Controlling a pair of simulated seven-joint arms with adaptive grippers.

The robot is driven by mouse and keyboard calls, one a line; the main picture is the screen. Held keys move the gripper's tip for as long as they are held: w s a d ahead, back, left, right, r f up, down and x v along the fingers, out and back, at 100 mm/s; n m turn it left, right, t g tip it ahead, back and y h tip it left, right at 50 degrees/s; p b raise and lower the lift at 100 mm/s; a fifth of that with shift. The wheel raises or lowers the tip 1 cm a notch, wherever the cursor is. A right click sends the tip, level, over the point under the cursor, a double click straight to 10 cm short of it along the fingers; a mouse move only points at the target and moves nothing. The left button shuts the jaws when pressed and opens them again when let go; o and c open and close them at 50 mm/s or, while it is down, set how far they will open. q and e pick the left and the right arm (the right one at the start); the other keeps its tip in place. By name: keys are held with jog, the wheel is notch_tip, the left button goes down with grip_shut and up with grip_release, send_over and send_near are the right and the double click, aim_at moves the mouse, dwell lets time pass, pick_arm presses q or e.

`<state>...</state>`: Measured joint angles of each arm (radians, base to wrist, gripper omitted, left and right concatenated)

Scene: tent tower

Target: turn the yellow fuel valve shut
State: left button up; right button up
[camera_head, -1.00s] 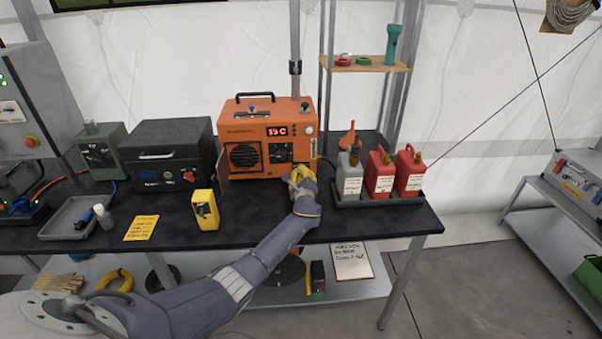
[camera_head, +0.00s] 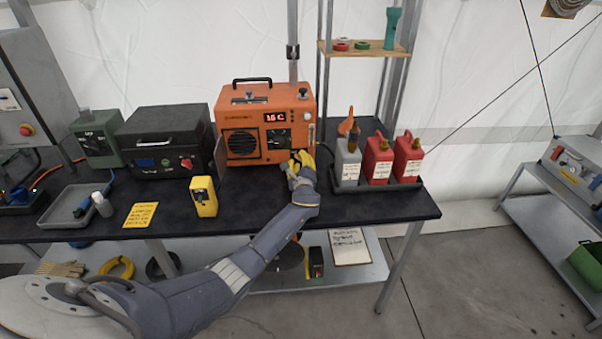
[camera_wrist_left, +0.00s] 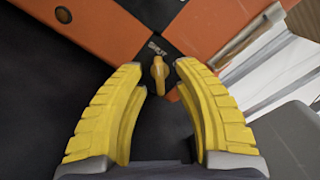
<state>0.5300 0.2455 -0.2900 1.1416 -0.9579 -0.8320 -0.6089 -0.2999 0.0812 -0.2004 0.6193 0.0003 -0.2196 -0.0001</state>
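The yellow fuel valve (camera_wrist_left: 160,71) is a small knob on a dark plate of the orange heater (camera_head: 230,108), just below a "SHUT" label (camera_wrist_left: 157,47). Its handle looks roughly upright in the left wrist view, its upper end toward the label. My left gripper (camera_wrist_left: 162,70) is open, its yellow fingertips on either side of the valve with gaps visible. I cannot tell whether the tips reach past the knob in depth. In the head view, my left gripper (camera_head: 300,162) is at the heater's lower right front and hides the valve. My right gripper is not in view.
A black box (camera_head: 165,139) stands left of the heater.

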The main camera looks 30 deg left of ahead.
pick_arm(q)
jog(key=v, duration=1)
jog(key=shift+s, duration=0.2)
jog(key=shift+d, duration=0.1)
